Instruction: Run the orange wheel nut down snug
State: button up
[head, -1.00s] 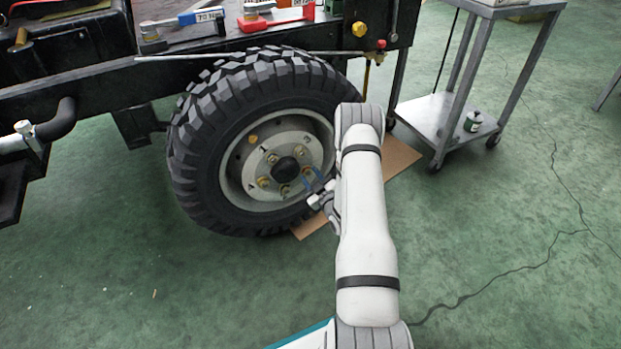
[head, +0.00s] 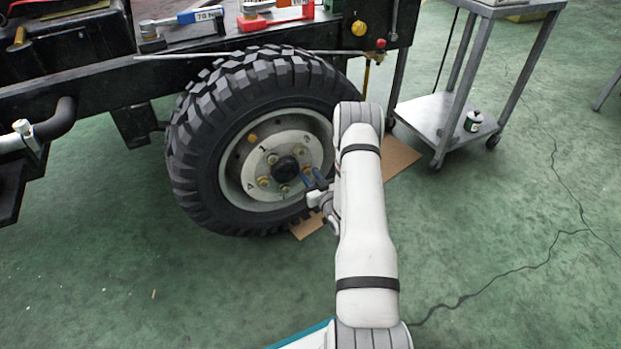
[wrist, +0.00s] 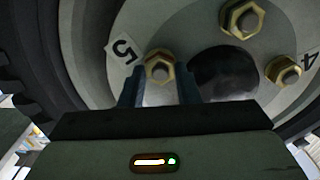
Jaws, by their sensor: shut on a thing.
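The orange-brass wheel nut (wrist: 160,66) sits on its stud beside the label 5 in the wrist view, with the stud end showing in its middle. My gripper (wrist: 160,82) has its two blue fingers on either side of this nut, shut on it. In the head view my gripper (head: 313,179) is at the right side of the wheel hub, and its fingers largely hide the nut. How far the nut is from the wheel face cannot be told. The grey wheel disc (head: 290,139) carries several similar brass nuts around a dark hub cap (head: 286,168).
The black tyre (head: 190,165) surrounds the disc, under the dark vehicle body (head: 75,75). Cardboard (head: 402,157) lies under and right of the wheel. A grey trolley (head: 430,112) with a small can (head: 473,121) stands at right.

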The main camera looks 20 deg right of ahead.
jog(key=o, duration=1)
